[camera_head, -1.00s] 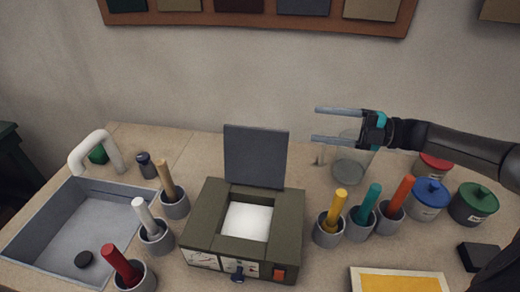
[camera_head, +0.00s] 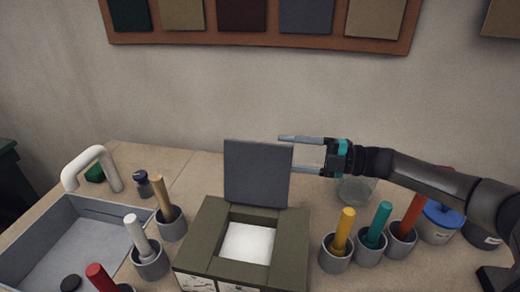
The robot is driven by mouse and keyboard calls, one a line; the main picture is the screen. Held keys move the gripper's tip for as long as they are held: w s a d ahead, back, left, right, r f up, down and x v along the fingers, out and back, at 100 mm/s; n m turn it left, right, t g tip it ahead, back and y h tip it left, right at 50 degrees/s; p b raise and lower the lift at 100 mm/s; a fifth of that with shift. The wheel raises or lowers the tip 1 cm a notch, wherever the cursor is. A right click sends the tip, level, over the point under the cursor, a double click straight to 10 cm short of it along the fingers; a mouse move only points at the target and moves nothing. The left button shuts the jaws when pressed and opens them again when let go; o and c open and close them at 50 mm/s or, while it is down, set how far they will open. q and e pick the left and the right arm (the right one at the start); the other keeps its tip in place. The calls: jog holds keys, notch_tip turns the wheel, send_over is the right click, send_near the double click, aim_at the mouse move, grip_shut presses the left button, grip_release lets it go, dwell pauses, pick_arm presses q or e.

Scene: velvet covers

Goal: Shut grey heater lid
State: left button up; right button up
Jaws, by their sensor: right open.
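The grey heater lid (camera_head: 257,173) stands upright, open, at the back edge of the olive-green heater box (camera_head: 203,237). A white block or surface (camera_head: 247,242) shows in the heater's square opening. My right gripper (camera_head: 284,154) comes in from the right, with its jaws apart and empty. Its fingers point left; their tips are beside the lid's right edge in the picture, the upper one at about the lid's top edge. I cannot tell whether a finger touches the lid. My left gripper is out of view.
A glass beaker (camera_head: 357,191) stands under my right wrist. Several cups with coloured-handled tools flank the heater, including a yellow handle (camera_head: 343,229) at right. A sink (camera_head: 73,249) with a white tap (camera_head: 98,159) is at left. Fabric samples hang on the wall.

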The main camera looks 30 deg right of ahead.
aim_at(260, 150)
jog(key=x, duration=0.7)
grip_shut()
dwell(0.5)
dwell(0.9)
